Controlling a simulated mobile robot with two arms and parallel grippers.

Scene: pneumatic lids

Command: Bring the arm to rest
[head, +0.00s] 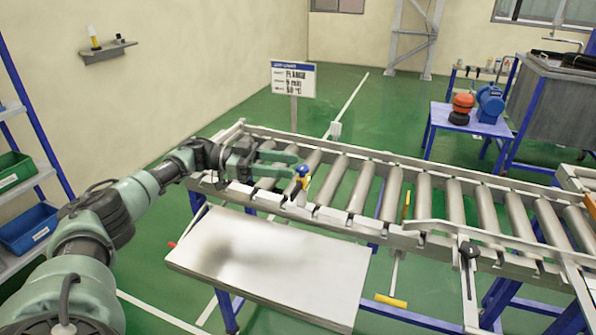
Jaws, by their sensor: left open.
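My left arm comes in from the lower left and reaches out to the near left end of the roller conveyor (447,197). My left gripper (292,166) is open, its two green fingers pointing right over the rollers. My right gripper is out of view.
A pale metal shelf (270,258) juts out below the conveyor's near side. A sign (293,79) stands behind the conveyor. A blue table (467,122) with a blue motor (489,103) is at the back right. Shelving with bins (15,168) is at the left edge.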

